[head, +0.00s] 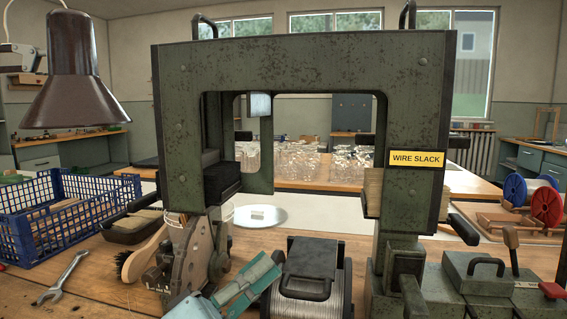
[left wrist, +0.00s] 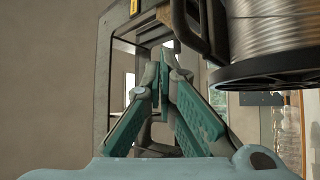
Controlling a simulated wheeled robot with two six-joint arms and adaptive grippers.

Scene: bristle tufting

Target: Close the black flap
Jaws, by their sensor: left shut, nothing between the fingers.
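The black flap (head: 315,252) is a dark plate with a bar handle, at the spool of silver wire (head: 312,308) low in the middle of the head view. I cannot tell how far it stands open. The spool (left wrist: 270,30) also shows at the upper right of the left wrist view, with a dark handle-like bar (left wrist: 205,38) beside it. My left gripper (head: 274,262) has teal fingers and is just left of the flap, apparently apart from it. In the left wrist view its fingertips (left wrist: 165,62) meet, shut and empty. My right gripper is not in view.
A large green machine frame (head: 290,62) labelled WIRE SLACK stands over the bench. A blue crate (head: 60,210), a wrench (head: 62,280) and a wooden-handled brush (head: 147,255) lie at the left. Green boxes (head: 485,270) with handles and levers crowd the right.

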